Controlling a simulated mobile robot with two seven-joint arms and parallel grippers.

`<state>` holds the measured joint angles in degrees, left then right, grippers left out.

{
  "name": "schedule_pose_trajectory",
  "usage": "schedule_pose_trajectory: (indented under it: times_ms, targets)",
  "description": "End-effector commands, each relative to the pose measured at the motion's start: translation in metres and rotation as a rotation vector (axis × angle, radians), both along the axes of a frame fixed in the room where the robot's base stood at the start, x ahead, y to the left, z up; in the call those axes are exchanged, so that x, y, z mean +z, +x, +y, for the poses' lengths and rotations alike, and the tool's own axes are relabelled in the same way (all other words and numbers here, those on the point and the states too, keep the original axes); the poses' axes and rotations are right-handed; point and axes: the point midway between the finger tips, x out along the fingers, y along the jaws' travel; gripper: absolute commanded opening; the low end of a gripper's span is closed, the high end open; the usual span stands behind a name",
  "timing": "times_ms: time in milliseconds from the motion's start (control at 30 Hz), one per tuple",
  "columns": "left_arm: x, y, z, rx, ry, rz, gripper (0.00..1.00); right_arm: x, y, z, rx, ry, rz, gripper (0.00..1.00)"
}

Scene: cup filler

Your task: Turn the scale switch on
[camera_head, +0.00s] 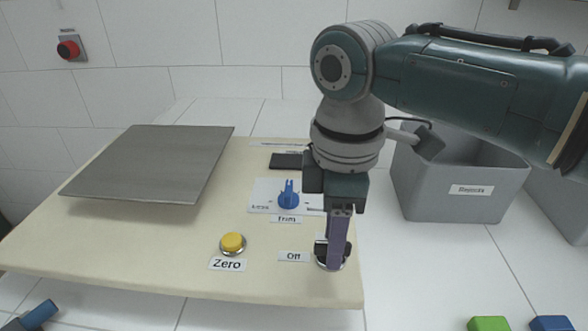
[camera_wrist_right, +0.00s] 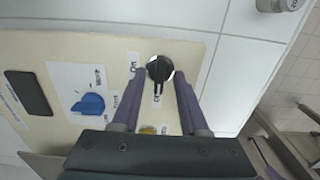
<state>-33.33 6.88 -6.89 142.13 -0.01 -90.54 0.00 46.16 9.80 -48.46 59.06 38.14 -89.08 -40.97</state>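The scale switch is a black knob on a round silver base near the front right corner of the cream scale panel (camera_head: 150,262). In the head view the switch (camera_head: 320,250) is partly hidden behind my right gripper (camera_head: 338,240). In the right wrist view the switch (camera_wrist_right: 158,69) lies between the tips of my right gripper (camera_wrist_right: 160,75), which is open with a gap on each side. Another label (camera_wrist_right: 133,66) sits beside the switch.
A yellow Zero button (camera_head: 232,242), a blue Trim knob (camera_head: 288,195) and a dark display (camera_head: 287,161) are on the panel. A grey weighing plate (camera_head: 150,165) covers its left. A grey Rejects bin (camera_head: 460,195) stands right. Green (camera_head: 488,324) and blue (camera_head: 550,324) blocks lie in front.

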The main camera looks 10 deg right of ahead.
Motion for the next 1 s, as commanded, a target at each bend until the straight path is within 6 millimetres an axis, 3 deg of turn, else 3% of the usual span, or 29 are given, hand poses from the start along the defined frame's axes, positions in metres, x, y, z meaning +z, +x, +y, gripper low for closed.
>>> schedule_pose_trajectory:
  times_ms: [67,367,1000]
  targets:
    - [0.0001,0.0003,-0.0001,0.000,0.000,-0.001,0.50,0.0001,0.0000,0.0000,0.000,0.000,0.000,0.34]
    - [0.0002,0.0006,0.0000,0.000,0.000,-0.002,0.50,0.0003,0.0001,-0.0001,0.000,0.000,0.000,0.00]
    - [0.0040,0.0008,0.0000,0.000,0.000,-0.002,0.50,0.0017,-0.0003,0.0001,-0.029,0.001,0.002,0.00]
